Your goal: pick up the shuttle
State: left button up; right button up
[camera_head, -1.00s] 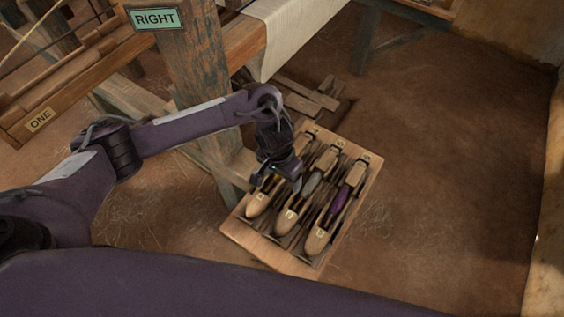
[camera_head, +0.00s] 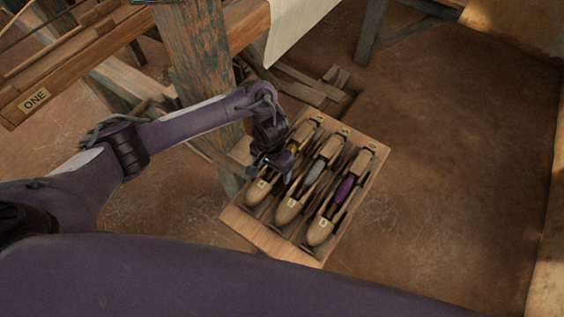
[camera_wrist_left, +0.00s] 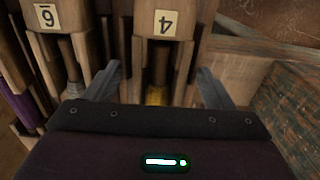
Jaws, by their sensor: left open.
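Three wooden shuttles lie side by side in a wooden tray (camera_head: 252,232). The left shuttle (camera_head: 259,191) carries a yellow bobbin, the middle shuttle (camera_head: 289,209) a grey one, the right shuttle (camera_head: 320,231) a purple one. My left gripper (camera_head: 268,172) is over the left shuttle and hides part of it. In the left wrist view my gripper's two fingers (camera_wrist_left: 160,82) stand apart on either side of the shuttle labelled 4 (camera_wrist_left: 166,52), with its yellow bobbin partly hidden between them. I cannot tell whether they touch it. My right gripper is not in view.
A wooden loom post (camera_head: 205,70) stands close behind my left forearm. A loom beam with a ONE label (camera_head: 35,100) is at the left. Wooden treadles (camera_head: 308,86) lie behind the tray. The earth floor (camera_head: 450,160) to the right is clear.

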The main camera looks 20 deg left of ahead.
pick_arm(q)
jog(key=c, duration=1.1)
jog(key=shift+c, duration=0.7)
jog(key=shift+w+r, duration=0.1)
jog(key=shift+r, duration=0.05)
